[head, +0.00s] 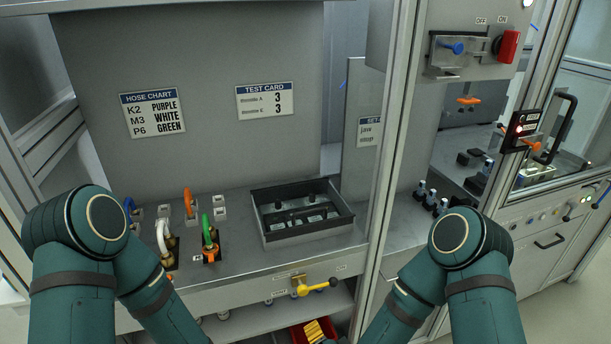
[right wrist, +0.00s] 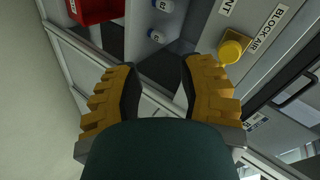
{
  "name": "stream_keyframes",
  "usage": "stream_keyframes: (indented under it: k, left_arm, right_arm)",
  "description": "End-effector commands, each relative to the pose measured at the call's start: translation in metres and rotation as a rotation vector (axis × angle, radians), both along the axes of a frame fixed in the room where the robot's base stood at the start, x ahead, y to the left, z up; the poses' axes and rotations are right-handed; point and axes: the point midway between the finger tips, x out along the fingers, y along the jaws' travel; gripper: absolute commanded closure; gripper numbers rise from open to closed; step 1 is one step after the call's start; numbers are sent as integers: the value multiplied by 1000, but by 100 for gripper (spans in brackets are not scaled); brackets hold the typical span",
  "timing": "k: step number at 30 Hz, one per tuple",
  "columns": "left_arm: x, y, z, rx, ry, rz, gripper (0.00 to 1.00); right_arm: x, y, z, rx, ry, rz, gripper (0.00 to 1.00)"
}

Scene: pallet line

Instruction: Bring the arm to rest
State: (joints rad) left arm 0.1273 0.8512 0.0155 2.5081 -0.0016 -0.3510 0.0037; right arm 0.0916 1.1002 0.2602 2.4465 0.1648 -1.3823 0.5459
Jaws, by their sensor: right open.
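My right gripper (right wrist: 160,78) shows in the right wrist view with its two yellow-backed fingers spread apart and nothing between them. Behind the fingers are the cabinet front and the open lower shelf. In the head view both my arms reach down along the bottom edge, the left arm (head: 90,235) at the left and the right arm (head: 462,245) at the right. Both forearms run down out of the picture, and neither gripper shows there. My left gripper is in no view.
A yellow handle (head: 315,287) sticks out from the bench front; a yellow knob (right wrist: 233,50) is right of the right gripper. A red bin (head: 300,334) stands on the lower shelf. The bench holds a dark-rimmed tray (head: 270,238) and coloured hoses (head: 208,228). A frame post (head: 393,130) stands between the stations.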

Motion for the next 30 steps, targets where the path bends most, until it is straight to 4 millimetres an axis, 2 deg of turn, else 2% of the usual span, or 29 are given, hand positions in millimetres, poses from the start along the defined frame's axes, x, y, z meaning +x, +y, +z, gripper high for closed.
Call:
stream_keyframes:
  k: [3, 8, 12, 16, 21, 30]
  left_arm:
    - [0, 0, 0, 0, 0, 0, 61]
    - [0, 0, 0, 0, 0, 0, 61]
    - [0, 0, 0, 0, 0, 0, 61]
    - [0, 0, 0, 0, 0, 0, 61]
    - [0, 0, 0, 0, 0, 0, 61]
    - [0, 0, 0, 0, 0, 0, 61]
  right_arm:
    - [-16, -11, -19, -112, 133, 173, 60]
    - [-49, -30, -39, -236, 314, 419, 60]
    - [-81, -48, -47, -302, 446, 612, 60]
    - [-104, -60, -48, -330, 527, 736, 60]
    - [-117, -66, -48, -338, 569, 802, 60]
    - [-117, -66, -48, -338, 571, 804, 60]
